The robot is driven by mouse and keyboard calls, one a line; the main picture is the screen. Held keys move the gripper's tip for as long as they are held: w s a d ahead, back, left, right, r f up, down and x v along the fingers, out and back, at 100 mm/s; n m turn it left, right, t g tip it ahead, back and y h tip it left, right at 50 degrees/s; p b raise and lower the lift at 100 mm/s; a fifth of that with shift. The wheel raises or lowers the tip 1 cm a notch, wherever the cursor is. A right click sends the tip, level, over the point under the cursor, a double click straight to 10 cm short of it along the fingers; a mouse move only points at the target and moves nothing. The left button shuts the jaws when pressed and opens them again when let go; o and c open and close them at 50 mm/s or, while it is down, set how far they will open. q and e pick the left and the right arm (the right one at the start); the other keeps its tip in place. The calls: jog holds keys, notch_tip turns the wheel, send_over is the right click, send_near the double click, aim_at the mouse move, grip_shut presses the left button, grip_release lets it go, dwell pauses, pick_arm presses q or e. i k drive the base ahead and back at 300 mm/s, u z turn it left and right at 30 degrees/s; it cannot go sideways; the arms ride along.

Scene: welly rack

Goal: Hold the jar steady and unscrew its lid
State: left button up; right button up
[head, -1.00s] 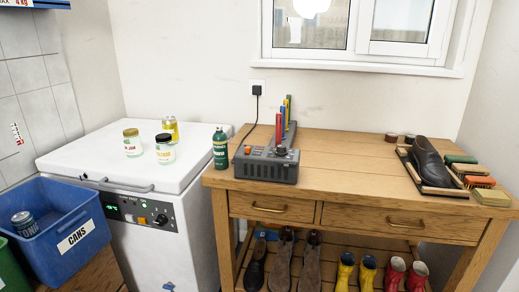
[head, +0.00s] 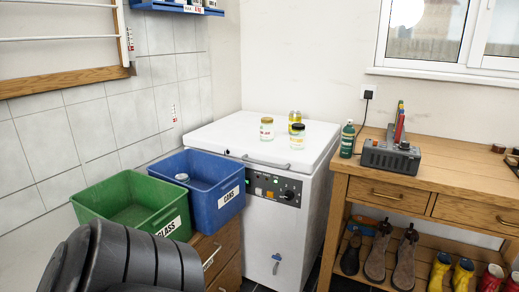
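Two glass jars stand upright on the white chest-type appliance (head: 225,140). The left jar (head: 266,131) has a gold-coloured lid that is on. The right jar (head: 298,138) has a black lid that is on. Both have labels too small to read. A yellow can (head: 295,117) stands just behind the right jar, which partly covers it. Neither of my grippers shows in the head view, so I cannot see whether they are open or shut.
A green GLASS crate (head: 158,226) and a blue CANS crate (head: 228,205) stand in front left of the appliance. A wooden bench (head: 450,178) at right carries a green bottle (head: 347,140) and a grey device (head: 390,158). The appliance top around the jars is mostly clear.

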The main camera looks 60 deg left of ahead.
aim_at(267, 131)
jog(key=k, duration=0.6)
jog(key=u, duration=1.1)
